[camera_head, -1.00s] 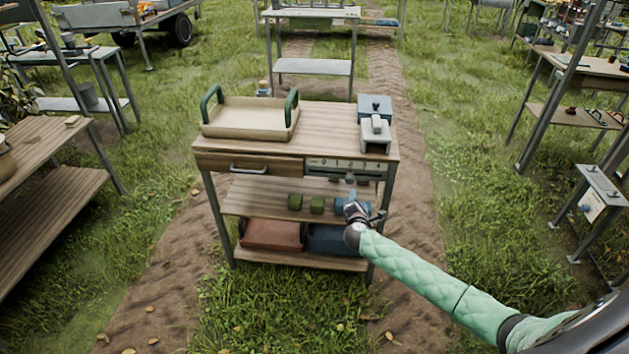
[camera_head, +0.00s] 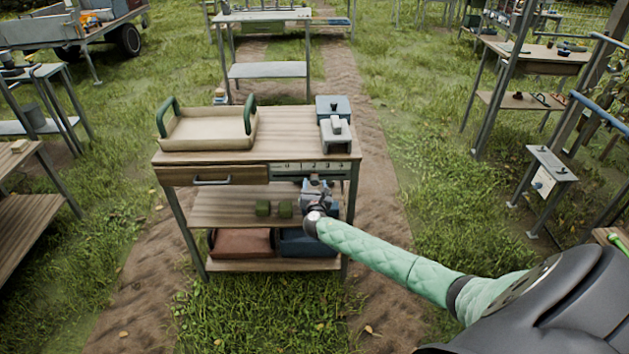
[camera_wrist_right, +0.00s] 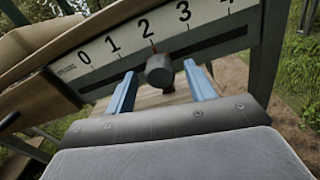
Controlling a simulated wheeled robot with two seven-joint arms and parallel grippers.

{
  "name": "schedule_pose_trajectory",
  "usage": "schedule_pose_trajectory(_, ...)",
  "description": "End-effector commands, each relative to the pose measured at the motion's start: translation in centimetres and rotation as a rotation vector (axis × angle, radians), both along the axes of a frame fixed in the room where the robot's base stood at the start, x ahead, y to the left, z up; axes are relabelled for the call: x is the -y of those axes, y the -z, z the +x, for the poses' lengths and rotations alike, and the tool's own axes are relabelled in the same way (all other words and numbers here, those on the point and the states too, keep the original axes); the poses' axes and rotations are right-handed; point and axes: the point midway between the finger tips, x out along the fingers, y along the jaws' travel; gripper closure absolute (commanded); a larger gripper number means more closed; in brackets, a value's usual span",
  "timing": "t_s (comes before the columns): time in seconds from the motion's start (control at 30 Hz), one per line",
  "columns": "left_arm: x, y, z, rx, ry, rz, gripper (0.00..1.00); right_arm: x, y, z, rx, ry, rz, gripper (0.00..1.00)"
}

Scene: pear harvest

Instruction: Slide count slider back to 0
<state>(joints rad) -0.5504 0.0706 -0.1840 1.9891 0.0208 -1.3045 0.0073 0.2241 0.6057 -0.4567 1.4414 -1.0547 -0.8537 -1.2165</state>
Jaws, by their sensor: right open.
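The count slider (camera_wrist_right: 160,70) is a dark round knob in a slot under a pale scale (camera_wrist_right: 130,40) marked with numbers from 0 up. In the right wrist view the knob sits about below the 2. The scale also shows on the front of the cart in the head view (camera_head: 310,166). My right gripper (camera_head: 317,186) is at the slider panel, and it hides the knob in the head view. Its two blue fingers are open, one on each side of the knob, with a visible gap to it. My left gripper is not in view.
A wooden cart top (camera_head: 285,130) carries a beige tray (camera_head: 205,143) with green handles and a grey device (camera_head: 336,140). A drawer (camera_head: 210,176) lies left of the scale. Green blocks (camera_head: 263,208) and bins (camera_head: 240,242) sit on shelves below.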

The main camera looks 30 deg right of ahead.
Motion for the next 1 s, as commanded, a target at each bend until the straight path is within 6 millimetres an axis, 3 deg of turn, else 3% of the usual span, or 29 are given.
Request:
schedule_pose_trajectory(0.2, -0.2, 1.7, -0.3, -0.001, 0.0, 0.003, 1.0, 1.0, -0.1, 1.7, 0.001, 0.0, -0.001, 0.46)
schedule_pose_trajectory(0.57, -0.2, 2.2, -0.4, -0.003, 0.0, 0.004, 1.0, 1.2, 0.0, 2.0, 0.001, -0.001, 0.001, 0.46)
schedule_pose_trajectory(0.83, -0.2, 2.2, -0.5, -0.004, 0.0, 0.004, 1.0, 1.2, 0.0, 2.0, 0.001, -0.001, 0.001, 0.97)
schedule_pose_trajectory(1.0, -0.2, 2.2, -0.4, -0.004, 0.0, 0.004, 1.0, 1.0, 0.0, 2.1, 0.001, -0.001, 0.002, 1.0)
